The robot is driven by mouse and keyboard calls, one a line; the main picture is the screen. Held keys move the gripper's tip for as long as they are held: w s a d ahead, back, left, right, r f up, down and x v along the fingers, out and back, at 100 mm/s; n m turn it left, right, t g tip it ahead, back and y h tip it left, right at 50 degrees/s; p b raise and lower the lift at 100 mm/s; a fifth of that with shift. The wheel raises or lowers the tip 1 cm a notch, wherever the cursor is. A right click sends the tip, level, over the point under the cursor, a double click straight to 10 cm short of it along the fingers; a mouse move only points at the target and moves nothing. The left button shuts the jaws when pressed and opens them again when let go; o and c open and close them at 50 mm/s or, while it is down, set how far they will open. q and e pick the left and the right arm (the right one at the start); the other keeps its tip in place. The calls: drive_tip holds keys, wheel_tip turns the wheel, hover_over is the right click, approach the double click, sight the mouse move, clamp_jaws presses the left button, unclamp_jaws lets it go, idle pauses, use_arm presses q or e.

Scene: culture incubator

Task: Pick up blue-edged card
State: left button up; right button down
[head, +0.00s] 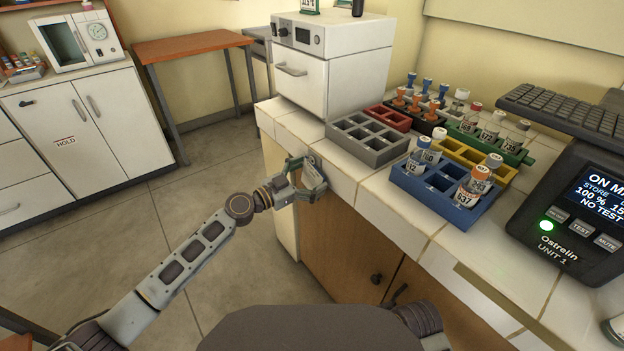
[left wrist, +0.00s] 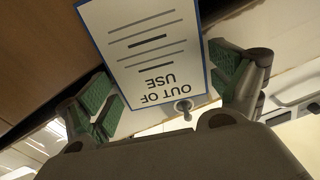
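The blue-edged card (left wrist: 150,50) is white with a blue border and shows upside down in the left wrist view, reading "OUT OF USE". Its top edge in that picture is cut off. My left gripper (left wrist: 165,90) is open, with one green-padded finger on each side of the card. The left finger is close to the card's lower left edge; I cannot tell whether it touches. In the head view my left gripper (head: 307,180) is at the front edge of the counter, and I cannot make out the card there. My right gripper is not in view.
A small metal knob or hook (left wrist: 184,106) is beside the card's lower corner. The tiled counter (head: 380,205) holds a grey rack (head: 367,152), a blue rack (head: 409,184) with vials, and a white incubator box (head: 335,75). Open floor lies left of the counter.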

use_arm(q)
drive_tip(key=shift+c, duration=1.2)
drive_tip(key=shift+r, duration=0.2)
drive_tip(key=shift+r, duration=0.15)
drive_tip(key=shift+s+a, duration=0.2)
drive_tip(key=shift+a, duration=0.05)
drive_tip(key=b+v, duration=0.2)
drive_tip(key=v, duration=1.5)
drive_tip(key=shift+a, duration=0.15)
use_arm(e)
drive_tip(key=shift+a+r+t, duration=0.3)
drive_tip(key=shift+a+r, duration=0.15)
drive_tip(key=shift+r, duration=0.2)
use_arm(q)
drive_tip(key=shift+s, duration=0.1)
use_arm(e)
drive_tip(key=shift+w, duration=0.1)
